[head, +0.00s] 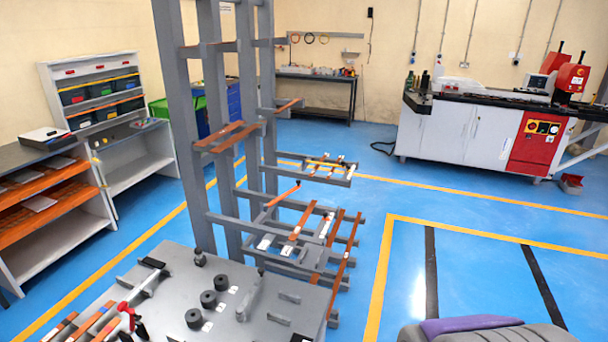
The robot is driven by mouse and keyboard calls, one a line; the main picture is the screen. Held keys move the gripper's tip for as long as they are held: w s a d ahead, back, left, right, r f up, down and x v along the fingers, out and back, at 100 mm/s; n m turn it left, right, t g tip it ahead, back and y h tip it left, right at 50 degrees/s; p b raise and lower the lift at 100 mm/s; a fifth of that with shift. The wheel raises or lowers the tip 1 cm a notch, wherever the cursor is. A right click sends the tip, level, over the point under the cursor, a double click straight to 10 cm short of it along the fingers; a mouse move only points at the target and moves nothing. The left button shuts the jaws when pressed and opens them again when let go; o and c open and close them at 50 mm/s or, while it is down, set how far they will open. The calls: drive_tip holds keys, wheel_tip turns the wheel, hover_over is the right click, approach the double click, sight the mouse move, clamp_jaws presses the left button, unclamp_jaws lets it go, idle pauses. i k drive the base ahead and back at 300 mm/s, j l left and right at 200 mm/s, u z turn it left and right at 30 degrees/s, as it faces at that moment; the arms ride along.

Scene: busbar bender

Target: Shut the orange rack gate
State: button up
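The grey rack (188,130) stands upright left of the middle, with several arms holding orange-brown bars. A short orange bar with a red end (282,194) slants up and outward from the rack at mid height. It may be the gate standing open, but I cannot tell it surely from the copper-coloured bars. My gripper is not in view. A grey and purple rounded part at the bottom right edge is probably my own body.
A grey bench top (185,272) with black rollers and tools stands at the front left. Shelves (135,155) line the left wall. A red and white machine (470,130) stands at the back right. Blue floor with yellow lines (480,235) is clear to the right.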

sight(265, 206)
drive_tip(key=i+l+z, duration=0.4)
drive_tip(key=i+l, duration=0.2)
drive_tip(key=l, duration=0.2)
drive_tip(key=i+l+z, duration=0.4)
drive_tip(key=i+l, duration=0.2)
drive_tip(key=i+u, duration=0.3)
drive_tip(key=i, duration=0.15)
drive_tip(key=i+u, duration=0.3)
drive_tip(key=i+l+u, duration=0.3)
drive_tip(key=i, duration=0.25)
drive_tip(key=i+l+u, duration=0.3)
drive_tip(key=i+j+u, duration=0.15)
drive_tip(key=i+u, duration=0.6)
drive_tip(key=u, duration=0.25)
drive_tip(key=i+l+u, duration=0.2)
drive_tip(key=i+u, duration=0.15)
drive_tip(key=u, duration=0.15)
